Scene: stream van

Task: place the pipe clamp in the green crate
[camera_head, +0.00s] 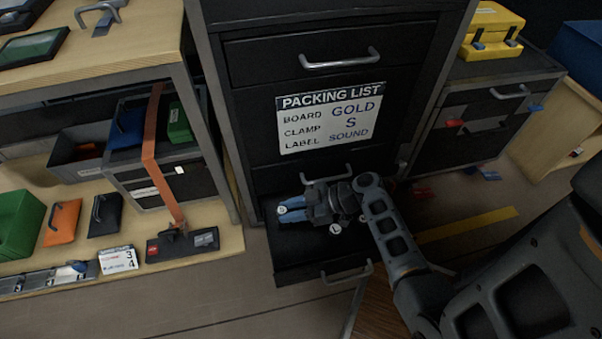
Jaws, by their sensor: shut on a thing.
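My gripper (296,208) reaches down into an open black drawer (318,272) below the packing list. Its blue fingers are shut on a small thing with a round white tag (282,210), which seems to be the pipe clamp. The fingers hide most of its shape, and I cannot tell whether it touches the drawer floor. Other round white tags (335,229) show in the drawer beside my gripper. A green box (19,224), which looks like the green crate, stands at the far left on the low shelf; its inside is not clear from here.
The packing list (331,117) reads board gold, clamp S, label sound. An orange strap (154,150) hangs before the left shelf. Orange (61,222) and black (104,213) cases stand beside the green box. A yellow case (491,31) sits on the right cabinet.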

